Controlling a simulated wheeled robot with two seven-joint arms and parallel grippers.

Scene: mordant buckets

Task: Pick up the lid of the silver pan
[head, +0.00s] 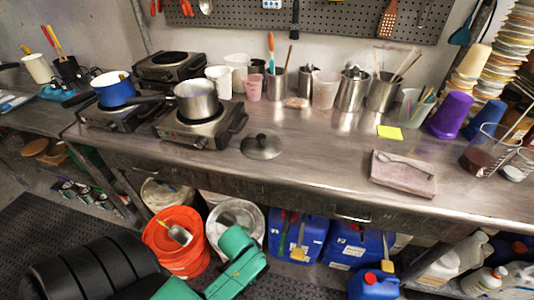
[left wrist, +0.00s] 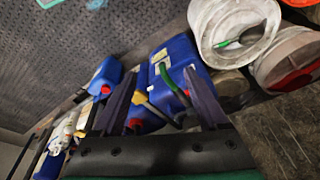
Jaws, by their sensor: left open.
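The silver pan (head: 197,100) stands open on a hot plate at the left of the steel counter, its dark handle pointing left. A round metal lid with a black knob (head: 262,147) lies on the counter to the right of that hot plate, apart from the pan. My left gripper (left wrist: 159,76) is open and empty in the left wrist view, its two dark fingers spread before blue jugs below the counter. The lid is not in that view. In the head view, green parts of my arm show low in front of the counter; the fingers cannot be made out there. My right gripper is not in view.
A blue pot (head: 114,90) sits on another hot plate at left. Cups and metal canisters (head: 353,90) line the back. A folded cloth with a spoon (head: 403,175) lies at right. Counter around the lid is clear. An orange bucket (head: 172,245) and blue jugs (head: 297,237) stand below.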

